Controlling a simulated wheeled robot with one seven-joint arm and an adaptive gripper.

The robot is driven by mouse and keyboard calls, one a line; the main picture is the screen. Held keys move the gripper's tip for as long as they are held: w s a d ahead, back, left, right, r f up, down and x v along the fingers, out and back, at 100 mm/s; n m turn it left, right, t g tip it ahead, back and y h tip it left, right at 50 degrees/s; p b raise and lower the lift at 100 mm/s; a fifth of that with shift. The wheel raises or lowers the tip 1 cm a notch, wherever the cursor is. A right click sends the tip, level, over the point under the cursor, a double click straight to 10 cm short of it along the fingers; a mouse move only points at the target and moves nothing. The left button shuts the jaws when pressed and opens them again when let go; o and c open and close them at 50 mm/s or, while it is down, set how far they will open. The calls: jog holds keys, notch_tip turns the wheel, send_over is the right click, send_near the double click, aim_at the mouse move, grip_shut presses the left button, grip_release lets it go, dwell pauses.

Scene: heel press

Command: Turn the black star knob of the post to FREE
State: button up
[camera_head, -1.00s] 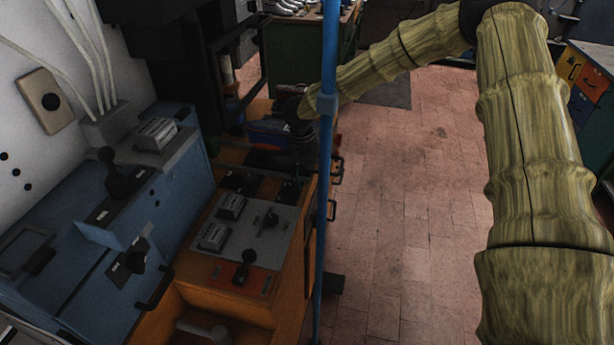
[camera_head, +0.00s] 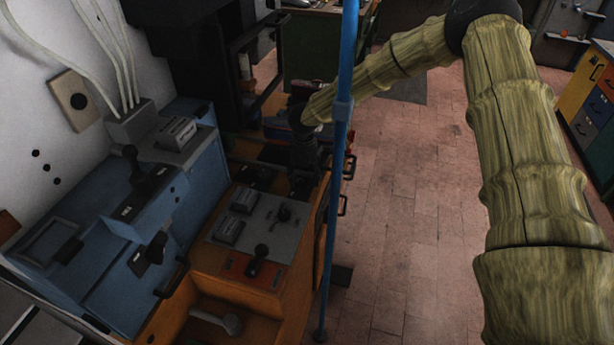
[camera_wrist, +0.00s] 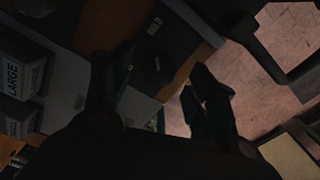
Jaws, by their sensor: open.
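My gripper (camera_head: 303,158) hangs over the back right of the orange bench, small and dark in the head view. In the wrist view its two dark fingers (camera_wrist: 158,72) stand apart with nothing seen between them. Beyond the fingertips lies a black plate (camera_wrist: 150,40) with a pale label that seems to read HOLD. A small dark part (camera_wrist: 157,63) sits on this plate; its shape is too dark to tell. A black knob (camera_head: 283,213) stands on the grey panel, in front of my gripper. I cannot tell which of these is the star knob of the post.
A black lever (camera_head: 257,260) rises from a red plate. A blue machine (camera_head: 110,265) is at left.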

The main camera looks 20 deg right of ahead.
jog(key=shift+f, duration=0.75)
